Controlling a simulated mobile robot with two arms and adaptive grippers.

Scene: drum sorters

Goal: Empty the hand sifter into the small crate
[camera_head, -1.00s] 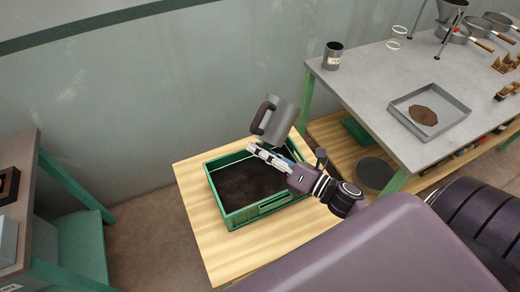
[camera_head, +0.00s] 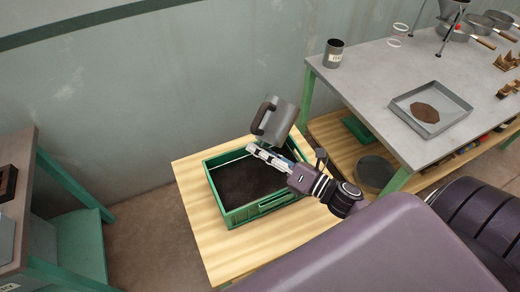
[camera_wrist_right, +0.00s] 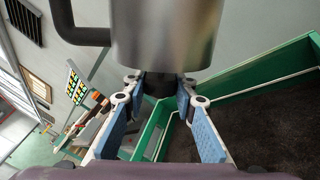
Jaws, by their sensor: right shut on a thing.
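The hand sifter (camera_head: 281,122) is a grey metal cup with a dark handle (camera_head: 262,115), held tilted above the back of the small crate. My right gripper (camera_head: 262,152) is shut on it. In the right wrist view the sifter (camera_wrist_right: 165,35) fills the top, with its handle at the left, and the right gripper's fingers (camera_wrist_right: 158,88) close on a dark part below the cup. The inside of the sifter is hidden. The small green crate (camera_head: 232,219) stands on a wooden surface with dark soil-like material inside. My left gripper is out of view.
The crate's wooden stand (camera_head: 196,226) has bare room at the left and front. A grey table (camera_head: 378,68) at the right holds a dark can (camera_head: 333,54), a tray (camera_head: 455,112) with brown powder, and several sieves. Another table (camera_head: 22,182) stands at the far left.

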